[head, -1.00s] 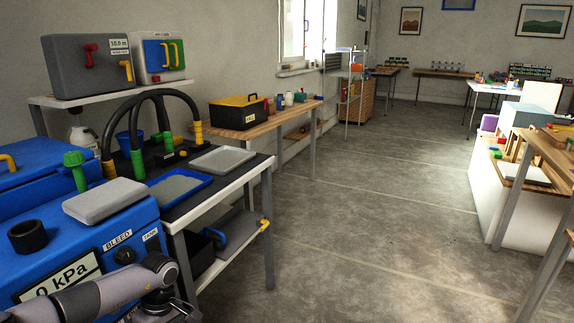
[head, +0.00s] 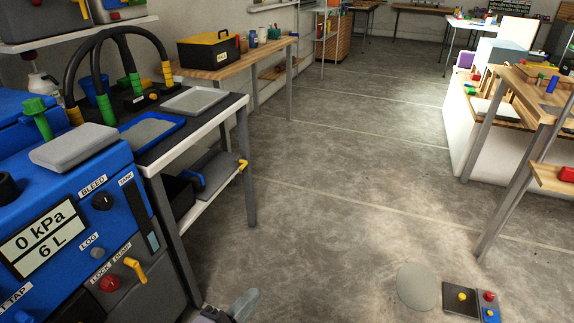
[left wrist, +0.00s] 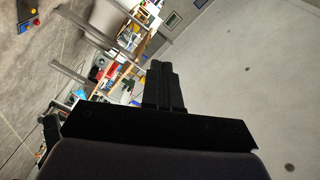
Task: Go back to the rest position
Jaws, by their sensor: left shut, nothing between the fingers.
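My left gripper (head: 241,304) shows at the bottom edge of the head view, low in front of the blue machine (head: 75,225). In the left wrist view its dark fingers (left wrist: 165,85) are together with nothing between them. That view is tilted and looks out over the room, with floor and wall around the fingers. The gripper is apart from the machine and the bench. My right gripper is in neither view.
The blue machine has a display, knobs and a yellow lever (head: 136,268). Beside it stands a dark-topped bench (head: 215,115) with trays and hoses. A wooden shelf unit (head: 520,130) stands at right.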

